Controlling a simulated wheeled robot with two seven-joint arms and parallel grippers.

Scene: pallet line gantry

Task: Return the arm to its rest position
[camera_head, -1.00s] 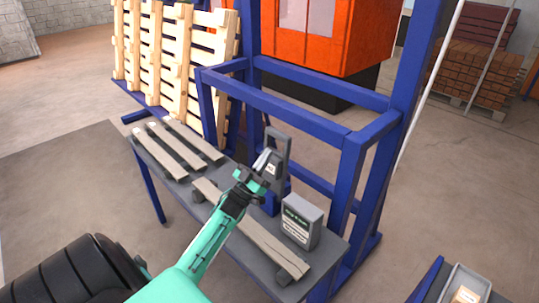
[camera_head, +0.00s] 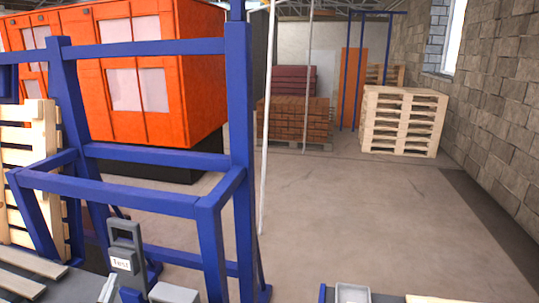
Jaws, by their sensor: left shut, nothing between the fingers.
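Only the tip of my left gripper (camera_head: 107,289) shows, at the bottom edge of the head view, left of centre. It is shut and empty. It is just left of and below a grey handled block (camera_head: 124,235) with a "Test" label, standing at the blue frame. I cannot tell whether they touch. The rest of my left arm is out of view. My right gripper is not in view.
A grey bench (camera_head: 75,291) with wooden boards (camera_head: 30,262) is at lower left, with a grey box (camera_head: 174,293). A blue gantry frame (camera_head: 240,130) stands before an orange machine (camera_head: 150,70). Stacked pallets (camera_head: 403,122) stand far right; the floor (camera_head: 390,215) between is clear.

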